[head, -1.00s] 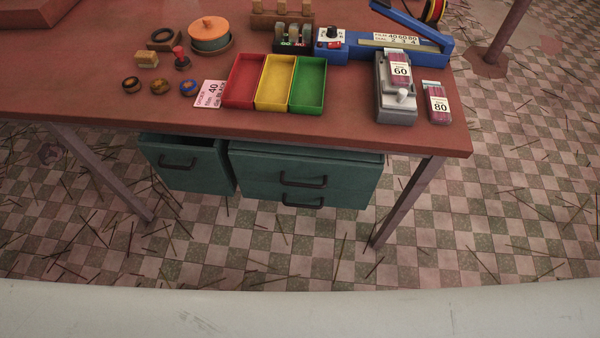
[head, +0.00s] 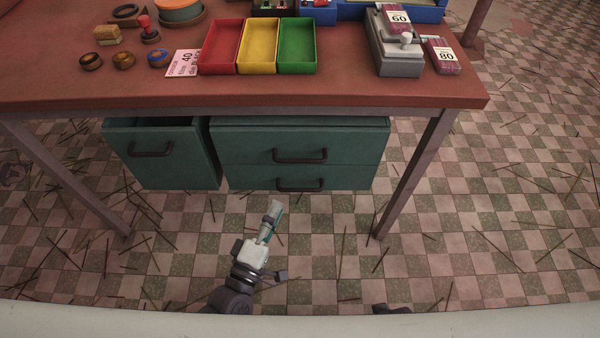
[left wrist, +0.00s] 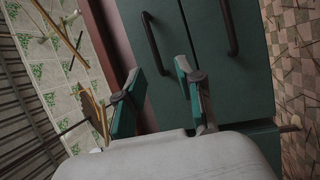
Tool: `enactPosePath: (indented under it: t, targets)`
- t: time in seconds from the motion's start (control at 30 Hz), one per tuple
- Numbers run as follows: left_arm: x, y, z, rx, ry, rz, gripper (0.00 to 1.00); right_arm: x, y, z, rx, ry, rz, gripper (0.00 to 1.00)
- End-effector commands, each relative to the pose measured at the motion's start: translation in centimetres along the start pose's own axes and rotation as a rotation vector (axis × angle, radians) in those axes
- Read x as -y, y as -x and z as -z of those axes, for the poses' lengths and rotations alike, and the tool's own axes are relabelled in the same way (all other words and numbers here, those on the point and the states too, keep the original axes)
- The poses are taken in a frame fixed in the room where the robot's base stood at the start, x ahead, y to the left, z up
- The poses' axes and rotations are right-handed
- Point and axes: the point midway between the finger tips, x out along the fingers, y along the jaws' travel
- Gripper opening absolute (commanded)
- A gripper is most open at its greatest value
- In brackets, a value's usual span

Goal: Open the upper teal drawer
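The upper teal drawer (head: 250,147) is under the red-brown table and looks shut, with a dark bar handle (head: 300,156). The lower teal drawer (head: 250,178) is below it with its own handle (head: 300,186). My left gripper (head: 272,212) is in front of and below the drawers, apart from them. In the left wrist view, my left gripper (left wrist: 160,70) has its teal-padded fingers spread with nothing between them. The upper handle (left wrist: 153,42) lies beyond the fingertips, and the lower handle (left wrist: 230,27) is to its right. My right gripper does not show.
A separate teal drawer (head: 165,170) at the left stands pulled out. Table legs (head: 415,175) flank the drawers. Red, yellow and green trays (head: 278,68) and a grey device (head: 395,62) stand on the table (head: 330,92). Thin sticks litter the tiled floor (head: 480,200).

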Motion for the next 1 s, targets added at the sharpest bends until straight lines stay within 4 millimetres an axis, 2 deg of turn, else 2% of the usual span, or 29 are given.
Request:
enactPosePath:
  t: [0.17, 0.27, 0.7, 0.83, 1.0]
  targets:
    - [-1.1, -1.1, 0.0, -0.009, 0.044, -0.031, 0.37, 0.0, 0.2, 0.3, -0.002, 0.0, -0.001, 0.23]
    - [-1.2, -2.7, 0.0, -0.009, 0.041, -0.031, 0.37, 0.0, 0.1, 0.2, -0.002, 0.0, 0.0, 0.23]
    - [-1.3, -11.5, 0.1, -0.008, 0.037, -0.028, 0.37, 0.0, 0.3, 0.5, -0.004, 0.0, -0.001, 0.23]
    - [-1.2, -13.1, 0.1, -0.008, 0.037, -0.026, 0.37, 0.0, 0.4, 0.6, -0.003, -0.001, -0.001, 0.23]
    - [-1.3, -13.9, 0.1, -0.008, 0.037, -0.025, 0.37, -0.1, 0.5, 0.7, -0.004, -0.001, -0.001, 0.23]
